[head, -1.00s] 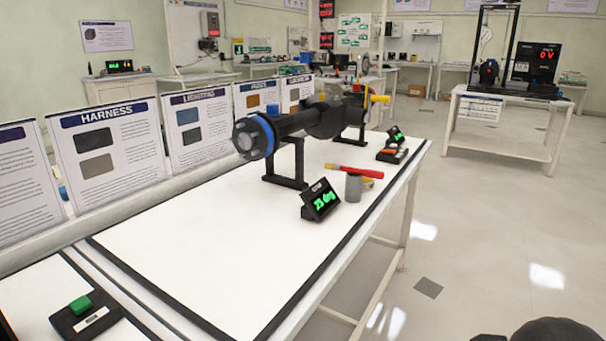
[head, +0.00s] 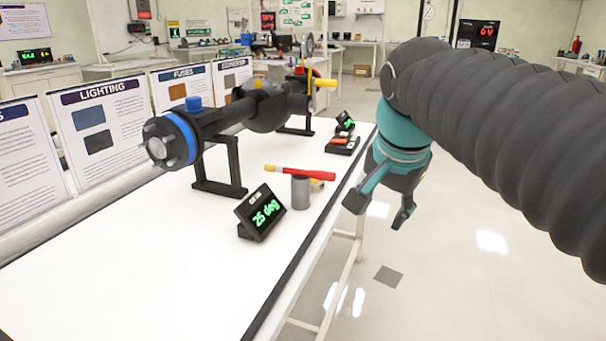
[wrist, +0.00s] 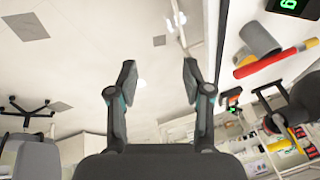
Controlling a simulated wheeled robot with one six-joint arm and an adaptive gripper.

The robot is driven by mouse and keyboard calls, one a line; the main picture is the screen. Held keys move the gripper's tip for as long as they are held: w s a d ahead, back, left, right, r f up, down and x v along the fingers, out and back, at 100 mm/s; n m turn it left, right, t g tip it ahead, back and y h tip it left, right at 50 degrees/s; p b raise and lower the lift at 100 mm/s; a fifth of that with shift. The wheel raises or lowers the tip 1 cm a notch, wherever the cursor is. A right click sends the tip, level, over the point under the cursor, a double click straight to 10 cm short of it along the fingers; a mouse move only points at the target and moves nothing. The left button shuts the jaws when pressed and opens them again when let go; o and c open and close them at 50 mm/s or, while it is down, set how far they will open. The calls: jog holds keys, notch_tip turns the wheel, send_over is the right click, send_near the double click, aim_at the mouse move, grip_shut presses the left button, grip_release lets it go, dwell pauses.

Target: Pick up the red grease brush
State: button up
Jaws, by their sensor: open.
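The red grease brush (head: 302,173) has a long red handle and a yellow left end. My gripper (head: 378,210) is open and empty, to the right of the brush and beyond the table's right edge. In the wrist view my gripper (wrist: 158,85) shows its two fingers spread, with nothing between them.
A black display reading 25 deg (head: 262,212) stands in front of the can. An axle (head: 228,115) on black stands lies behind the brush. The near part of the table is clear.

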jog(key=w+a+r+m, duration=0.4)
jog(key=w+r+m, duration=0.1)
jog(key=w+r, duration=0.25)
jog(key=m+g+h+b, duration=0.1)
jog(key=m, duration=0.8)
send_near(315, 171)
jog(key=shift+b+x, duration=2.6)
jog(key=shift+x, duration=2.05)
jog(key=shift+c, duration=0.2)
grip_shut()
